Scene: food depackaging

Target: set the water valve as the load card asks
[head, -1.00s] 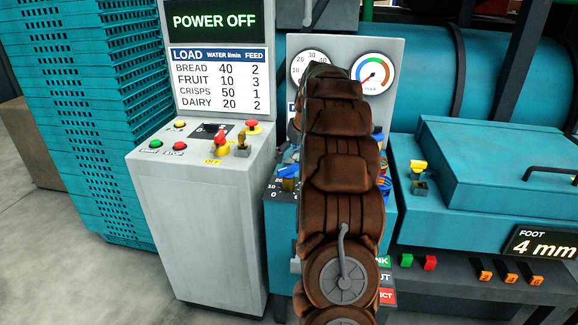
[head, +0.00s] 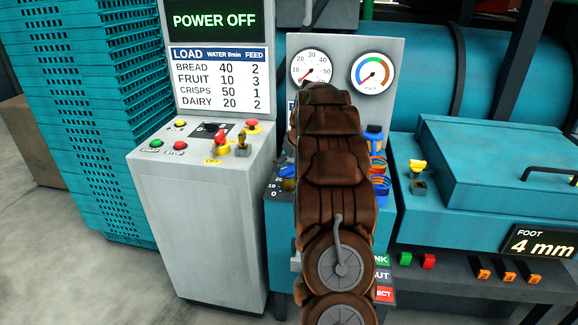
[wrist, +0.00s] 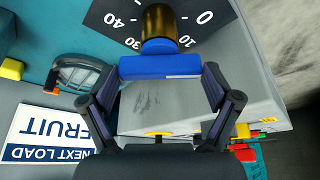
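The water valve has a blue handle (wrist: 160,66) with a brass hub (wrist: 158,22) on a dark dial plate (wrist: 110,18) marked 0, 10, 30 and 40. In the head view part of the blue handle (head: 288,172) shows left of my arm. My gripper (wrist: 161,74) is spread, its fingertips at either end of the handle; whether they touch it is unclear. In the head view my arm hides the gripper. A card (wrist: 50,138) reads NEXT LOAD FRUIT. The load table (head: 220,80) lists fruit with water 10 and feed 3.
A grey console (head: 205,215) with buttons and a POWER OFF screen (head: 213,20) stands left. Two gauges, a white one (head: 311,68) and a coloured one (head: 373,74), are on the back panel. A teal lidded box (head: 490,165) is right. Grey floor is clear at lower left.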

